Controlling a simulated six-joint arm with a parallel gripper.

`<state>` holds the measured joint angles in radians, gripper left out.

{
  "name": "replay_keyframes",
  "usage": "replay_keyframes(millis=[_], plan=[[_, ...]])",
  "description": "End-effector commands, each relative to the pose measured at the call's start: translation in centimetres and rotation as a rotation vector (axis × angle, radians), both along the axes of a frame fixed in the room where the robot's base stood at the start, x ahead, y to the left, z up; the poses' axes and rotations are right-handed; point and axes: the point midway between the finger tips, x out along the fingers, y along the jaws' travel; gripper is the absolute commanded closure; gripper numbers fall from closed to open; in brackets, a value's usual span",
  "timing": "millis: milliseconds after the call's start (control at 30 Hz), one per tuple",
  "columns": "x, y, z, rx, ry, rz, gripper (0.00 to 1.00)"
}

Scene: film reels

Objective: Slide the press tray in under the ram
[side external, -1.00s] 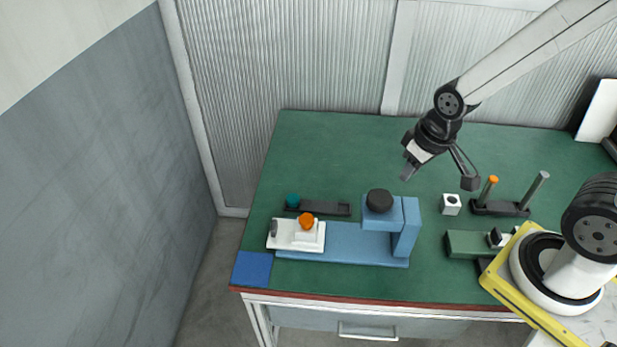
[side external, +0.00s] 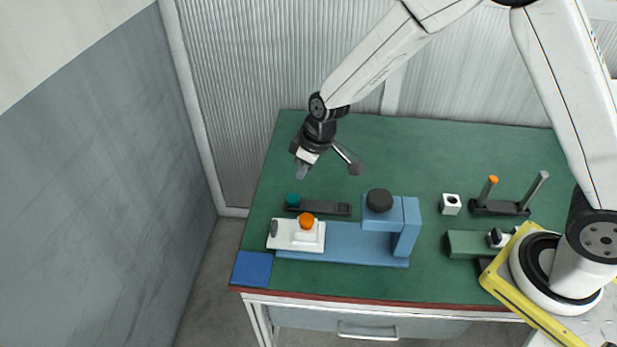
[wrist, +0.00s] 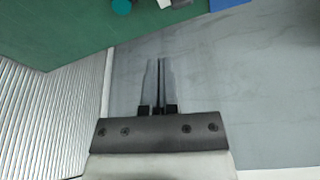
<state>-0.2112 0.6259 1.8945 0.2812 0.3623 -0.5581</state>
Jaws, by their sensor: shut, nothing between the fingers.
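The white press tray (side external: 285,241) lies on the left end of the blue press base (side external: 345,243). It carries a white block with an orange knob (side external: 306,220) and has a grey post (side external: 274,229) at its left end. The black-topped ram (side external: 380,200) stands over the right part of the base, and the tray is to its left, clear of it. My gripper (side external: 303,172) is shut and empty, above the table behind the tray. In the wrist view its fingers (wrist: 158,85) are together, and a white edge, apparently the tray (wrist: 180,3), shows at the top.
A dark bar with a teal knob (side external: 292,201) lies behind the tray. A blue square (side external: 252,269) is at the front left corner. A white holed cube (side external: 451,204), a dark stand with posts (side external: 500,208) and a green block (side external: 466,244) are to the right. The back of the table is clear.

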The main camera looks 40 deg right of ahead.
Motion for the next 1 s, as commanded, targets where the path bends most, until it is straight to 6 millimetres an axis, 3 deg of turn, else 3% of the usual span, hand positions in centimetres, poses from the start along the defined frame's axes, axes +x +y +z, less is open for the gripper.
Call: replay_keyframes(millis=[200, 400, 600, 1000], plan=[[3.2, 4.2, -3.6, 0.010, -0.020, 0.138, 1.00], [4.8, 7.1, -6.1, 0.016, -0.038, 0.230, 1.00], [5.3, 8.1, -7.1, 0.020, -0.046, 0.264, 1.00], [5.5, 8.3, -7.7, 0.019, -0.046, 0.266, 1.00]])
